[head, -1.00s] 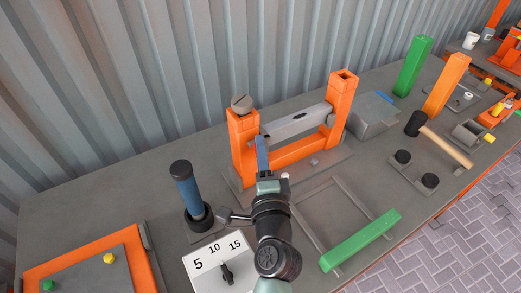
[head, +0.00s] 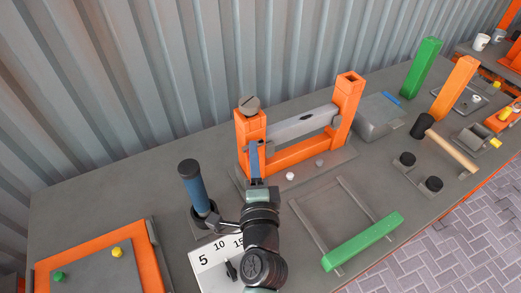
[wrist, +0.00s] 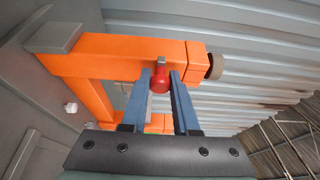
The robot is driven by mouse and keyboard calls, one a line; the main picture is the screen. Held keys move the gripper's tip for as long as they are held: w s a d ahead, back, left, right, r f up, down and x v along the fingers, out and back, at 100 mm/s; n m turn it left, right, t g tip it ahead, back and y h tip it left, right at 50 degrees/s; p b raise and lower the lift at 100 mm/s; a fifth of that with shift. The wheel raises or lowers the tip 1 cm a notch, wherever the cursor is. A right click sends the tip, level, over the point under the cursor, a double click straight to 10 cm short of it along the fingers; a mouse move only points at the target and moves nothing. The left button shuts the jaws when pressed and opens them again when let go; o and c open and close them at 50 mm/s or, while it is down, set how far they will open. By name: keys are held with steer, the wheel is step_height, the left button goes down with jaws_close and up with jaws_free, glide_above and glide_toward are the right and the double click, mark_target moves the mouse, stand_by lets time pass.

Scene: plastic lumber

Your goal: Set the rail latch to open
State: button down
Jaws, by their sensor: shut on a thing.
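My gripper (head: 253,147) is at the front of the left post (head: 246,128) of an orange frame, pointing away from my body. In the wrist view, its two blue fingers (wrist: 161,75) stand on either side of a red knob (wrist: 160,80) on the orange post (wrist: 120,57), and the gripper is shut on this knob. The fingers hide the knob in the head view. I cannot read an open mark or the latch's setting.
A grey bar (head: 300,125) spans the frame, and a grey knob (head: 249,104) tops the left post. A blue-handled lever (head: 193,187) and a numbered dial plate (head: 212,262) stand close on the left. A green bar (head: 362,241) lies across two rails on the right.

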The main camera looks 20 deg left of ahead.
steer(key=c, duration=0.7)
jaws_free()
steer(key=shift+s+a, duration=0.15)
steer(key=b+v, duration=0.3)
steer(key=v, duration=1)
steer(key=shift+b, duration=0.4)
